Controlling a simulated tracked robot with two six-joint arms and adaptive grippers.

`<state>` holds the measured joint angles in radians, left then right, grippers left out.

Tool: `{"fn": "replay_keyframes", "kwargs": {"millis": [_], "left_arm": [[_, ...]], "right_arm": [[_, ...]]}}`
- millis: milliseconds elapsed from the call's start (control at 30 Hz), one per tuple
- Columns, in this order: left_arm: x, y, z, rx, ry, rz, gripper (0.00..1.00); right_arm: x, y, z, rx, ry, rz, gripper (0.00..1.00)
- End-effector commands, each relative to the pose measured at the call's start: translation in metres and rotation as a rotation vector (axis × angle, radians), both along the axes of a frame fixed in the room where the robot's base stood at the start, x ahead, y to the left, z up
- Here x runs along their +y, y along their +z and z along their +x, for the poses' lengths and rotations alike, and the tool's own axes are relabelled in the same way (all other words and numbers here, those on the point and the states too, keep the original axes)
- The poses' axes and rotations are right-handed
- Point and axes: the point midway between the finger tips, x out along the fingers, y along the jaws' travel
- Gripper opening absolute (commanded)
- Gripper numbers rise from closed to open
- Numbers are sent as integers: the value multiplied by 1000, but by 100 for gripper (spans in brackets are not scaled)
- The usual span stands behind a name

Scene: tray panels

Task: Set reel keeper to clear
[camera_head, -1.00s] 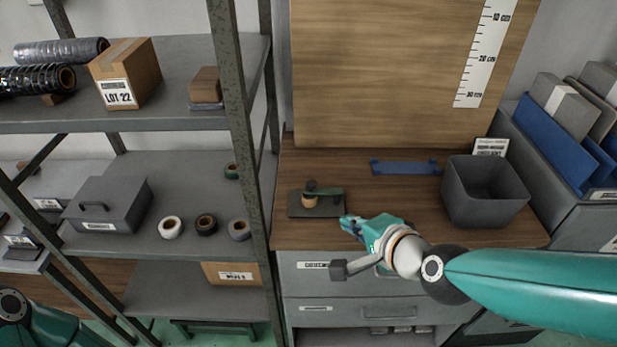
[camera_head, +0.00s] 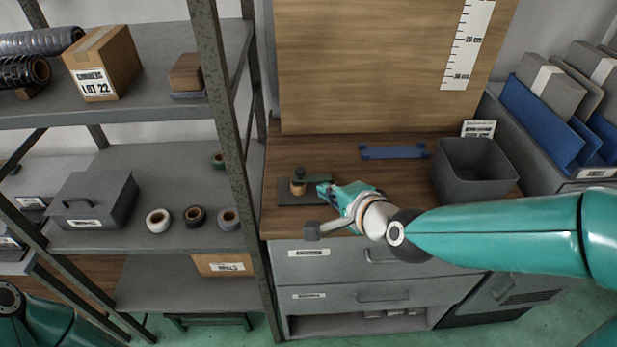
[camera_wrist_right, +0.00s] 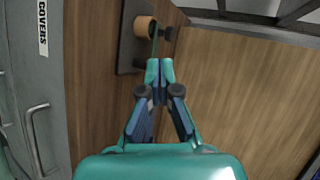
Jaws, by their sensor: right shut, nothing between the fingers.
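A dark base plate (camera_head: 290,199) lies on the wooden bench top and bears a small tan reel (camera_head: 298,189). A dark green keeper bar (camera_head: 315,179) reaches from the reel's top out to the right. My right gripper (camera_head: 322,189) is shut and empty, its tips close beside the reel and the bar. In the right wrist view the shut fingertips (camera_wrist_right: 159,68) point at the tan reel (camera_wrist_right: 146,27) and the bar, seen edge-on. I cannot tell whether the fingertips touch the bar. My left gripper is out of view.
A grey bin (camera_head: 472,172) stands right of the plate, and a blue strip (camera_head: 394,151) lies behind. A wooden board (camera_head: 375,65) rises at the back. A shelf post (camera_head: 222,110) stands left. Bench top between plate and bin is partly clear.

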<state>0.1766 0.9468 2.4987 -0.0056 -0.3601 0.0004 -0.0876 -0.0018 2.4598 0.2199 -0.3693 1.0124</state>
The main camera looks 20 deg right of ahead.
Motion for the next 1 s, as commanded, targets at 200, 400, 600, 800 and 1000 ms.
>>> {"fn": "replay_keyframes", "kwargs": {"millis": [200,400,600,800,1000], "left_arm": [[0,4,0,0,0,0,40],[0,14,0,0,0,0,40],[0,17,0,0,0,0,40],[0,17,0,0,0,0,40],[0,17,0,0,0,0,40]], "right_arm": [[7,-20,37,4,1,-1,0],[12,-25,63,2,0,0,0],[14,-28,76,-1,0,-1,0],[15,-29,78,-1,0,-1,0],[15,-29,77,-1,1,0,0]]}}
